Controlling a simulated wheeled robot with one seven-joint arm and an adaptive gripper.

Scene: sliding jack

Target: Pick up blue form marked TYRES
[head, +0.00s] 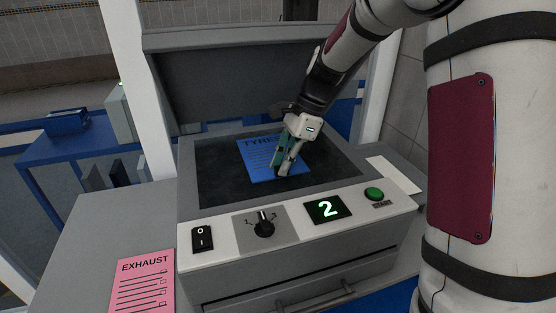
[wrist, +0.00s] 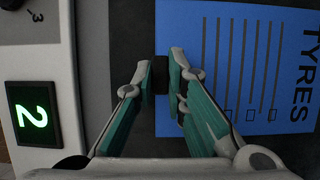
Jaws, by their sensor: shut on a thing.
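The blue form marked TYRES (head: 258,163) lies on the dark glass bed of the grey machine (head: 220,188). In the wrist view the form (wrist: 235,60) fills the upper right, its lettering turned sideways. My gripper (head: 283,172) is over the form's near right part. In the wrist view my gripper (wrist: 161,75) has its fingertips on both sides of a small dark piece at the form's edge, shut on it. The fingers hide part of the form. I cannot tell whether the form is lifted off the glass.
The machine's lid (head: 230,85) stands open behind the bed. The front panel has a switch (head: 202,237), a knob (head: 264,224), a lit display reading 2 (head: 327,209) and a green START button (head: 374,194). A pink EXHAUST form (head: 143,285) lies front left. A white sheet (head: 393,172) lies right.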

